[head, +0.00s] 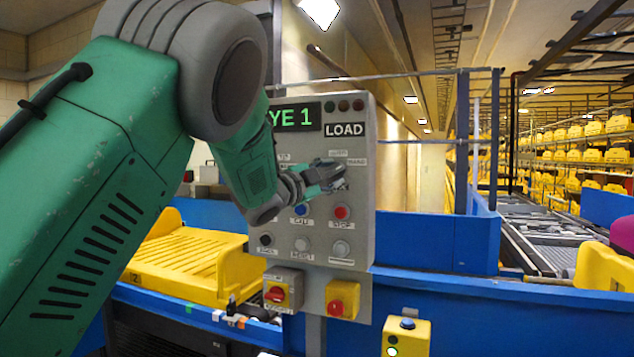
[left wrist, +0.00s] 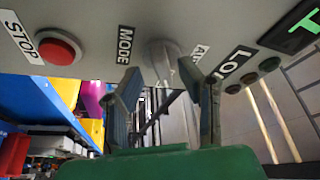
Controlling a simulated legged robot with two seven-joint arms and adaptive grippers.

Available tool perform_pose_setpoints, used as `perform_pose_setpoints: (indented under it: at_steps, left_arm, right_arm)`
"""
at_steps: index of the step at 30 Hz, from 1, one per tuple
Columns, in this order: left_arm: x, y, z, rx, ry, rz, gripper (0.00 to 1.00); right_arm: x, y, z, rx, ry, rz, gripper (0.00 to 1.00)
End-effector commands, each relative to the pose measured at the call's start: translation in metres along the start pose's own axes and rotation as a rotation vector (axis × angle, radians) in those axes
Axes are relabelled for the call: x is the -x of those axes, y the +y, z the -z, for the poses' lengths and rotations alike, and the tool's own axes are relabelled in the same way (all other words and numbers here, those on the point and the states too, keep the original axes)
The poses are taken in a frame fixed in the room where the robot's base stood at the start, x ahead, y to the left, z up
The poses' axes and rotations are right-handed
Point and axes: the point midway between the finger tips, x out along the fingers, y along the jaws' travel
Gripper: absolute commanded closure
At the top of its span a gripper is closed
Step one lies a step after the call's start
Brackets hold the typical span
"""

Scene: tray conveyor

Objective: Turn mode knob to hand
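The grey control panel (head: 362,120) stands in front of me with a green "YE 1" display, a LOAD sign and rows of buttons. My left gripper (head: 333,174) is at its upper middle, over the mode knob, which it hides in the head view. In the left wrist view the pale grey mode knob (left wrist: 165,60) sticks out beside the MODE label (left wrist: 125,45). My left gripper's fingers (left wrist: 162,78) are apart, one on each side of the knob's outer end; firm contact does not show. The knob's pointer direction is unclear. My right gripper is out of view.
A red STOP button (head: 341,212) and a blue button (head: 301,209) sit just below the gripper. A yellow tray (head: 190,262) lies on the blue conveyor at left. A railing (head: 462,150) stands right.

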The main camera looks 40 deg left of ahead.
Motion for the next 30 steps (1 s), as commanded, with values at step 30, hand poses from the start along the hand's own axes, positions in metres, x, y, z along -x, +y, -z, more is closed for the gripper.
perform_pose_setpoints:
  at_steps: [30]
  left_arm:
    - [0.108,0.002,-0.002,0.001,-0.002,-0.002,0.67]
  right_arm:
    - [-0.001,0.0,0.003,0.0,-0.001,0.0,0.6]
